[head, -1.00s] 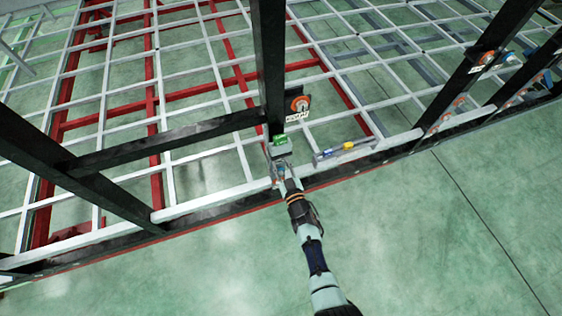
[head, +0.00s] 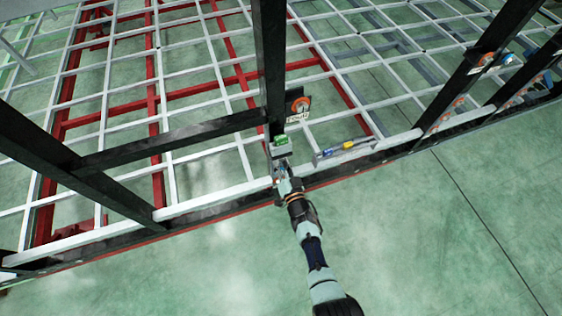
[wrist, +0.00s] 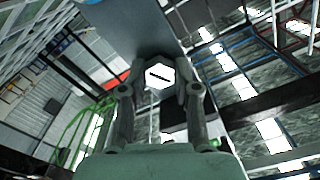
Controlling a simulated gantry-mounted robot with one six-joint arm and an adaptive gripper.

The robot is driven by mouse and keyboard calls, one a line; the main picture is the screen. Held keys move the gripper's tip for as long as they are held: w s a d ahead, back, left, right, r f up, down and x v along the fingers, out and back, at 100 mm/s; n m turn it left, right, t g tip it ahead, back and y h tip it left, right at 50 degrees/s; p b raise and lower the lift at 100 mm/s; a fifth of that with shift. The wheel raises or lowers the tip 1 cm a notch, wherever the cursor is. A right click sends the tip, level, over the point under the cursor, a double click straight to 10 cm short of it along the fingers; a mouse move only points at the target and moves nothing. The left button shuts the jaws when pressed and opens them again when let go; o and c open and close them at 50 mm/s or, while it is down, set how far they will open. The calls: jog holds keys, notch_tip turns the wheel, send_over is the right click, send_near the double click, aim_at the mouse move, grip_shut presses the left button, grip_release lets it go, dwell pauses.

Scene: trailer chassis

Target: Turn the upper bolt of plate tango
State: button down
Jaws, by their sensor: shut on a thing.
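A white hexagonal bolt head (wrist: 159,76) with a dark line across it sits between the fingertips in the wrist view. My gripper (wrist: 160,88) is shut on it, one finger on each side. A flat grey plate (wrist: 130,25) runs up behind the bolt to the top of the wrist view. In the head view my gripper (head: 282,170) is at the foot of the black upright, at a small grey plate (head: 279,150) with a green piece above it. The bolt is too small to make out in the head view. No name on the plate is readable.
A black upright (head: 270,60) and a slanted black beam (head: 70,165) stand close by. An orange disc (head: 299,104) with a white label is just right of the upright. Small blue and yellow parts (head: 348,145) lie on the rail at right. The green floor in front is clear.

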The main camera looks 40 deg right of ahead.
dwell(0.4)
jog(key=c, duration=0.8)
grip_release()
jog(key=shift+s+a, duration=0.1)
jog(key=shift+a, duration=0.05)
jog(key=shift+c, duration=0.2)
jog(key=shift+f, duration=0.1)
jog(key=v, duration=1.2)
